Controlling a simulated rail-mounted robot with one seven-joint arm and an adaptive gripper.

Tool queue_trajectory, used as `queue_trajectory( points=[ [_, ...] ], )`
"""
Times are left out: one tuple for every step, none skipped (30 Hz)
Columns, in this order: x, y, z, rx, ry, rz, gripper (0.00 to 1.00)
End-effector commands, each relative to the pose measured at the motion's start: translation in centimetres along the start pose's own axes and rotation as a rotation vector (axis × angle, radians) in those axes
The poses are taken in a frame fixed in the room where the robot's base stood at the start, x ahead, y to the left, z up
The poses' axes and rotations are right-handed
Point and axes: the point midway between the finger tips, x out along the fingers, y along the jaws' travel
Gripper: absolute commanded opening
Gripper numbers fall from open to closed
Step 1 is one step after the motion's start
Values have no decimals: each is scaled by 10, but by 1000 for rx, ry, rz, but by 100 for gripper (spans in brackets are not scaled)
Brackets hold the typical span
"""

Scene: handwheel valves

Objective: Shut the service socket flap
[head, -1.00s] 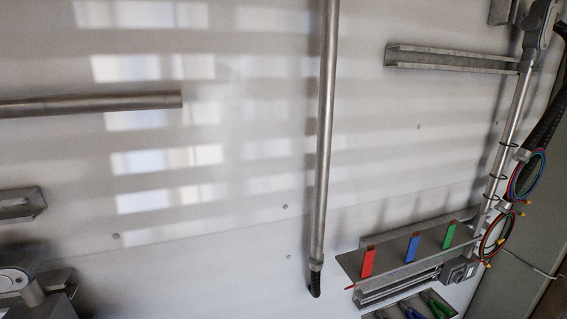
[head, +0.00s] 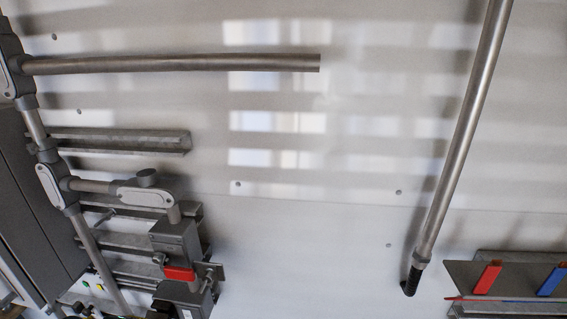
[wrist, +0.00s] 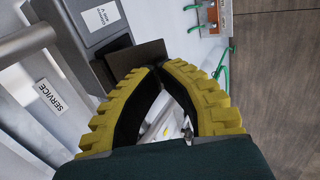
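In the wrist view my gripper (wrist: 155,69) has two yellow ribbed fingers with black inner faces. Their tips come together with nothing visible between them. A dark, flat flap-like plate (wrist: 150,52) stands out beside a grey box (wrist: 88,22) with a white label. The fingertips overlap the plate's lower edge in the picture; I cannot tell whether they touch it. A label reading SERVICE (wrist: 52,96) is on the light surface to the left.
In the head view a grey box with a red handle (head: 179,274) sits at lower left among conduits (head: 105,268). A tool shelf (head: 462,272) is at lower right. In the wrist view green wires (wrist: 222,62) and an orange part (wrist: 212,14) are at upper right.

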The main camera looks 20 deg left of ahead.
Motion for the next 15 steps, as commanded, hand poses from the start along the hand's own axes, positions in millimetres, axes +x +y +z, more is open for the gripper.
queue_trajectory(
  points=[
    [2, 0, 0, 0, 0, 0, 0],
    [3, 0, 0, 0, 0, 0, 0],
    [4, 0, 0, 0, 0, 0, 0],
    [5, 0, 0, 0, 0, 0, 0],
    [6, 0, 0, 0, 0, 0, 0],
    [7, 0, 0, 0, 0, 0, 0],
    [8, 0, 0, 0, 0, -1, 0],
    [9, 0, 0, 0, 0, -1, 0],
    [11, 0, 0, 0, 0, -1, 0],
    [12, 0, 0, 0, -1, -1, 0],
    [13, 0, 0, 0, -1, -2, 0],
    [14, 0, 0, 0, -1, -2, 0],
    [15, 0, 0, 0, -1, -2, 0],
    [16, 0, 0, 0, -1, -2, 0],
    [17, 0, 0, 0, -1, -2, 0]
  ],
)
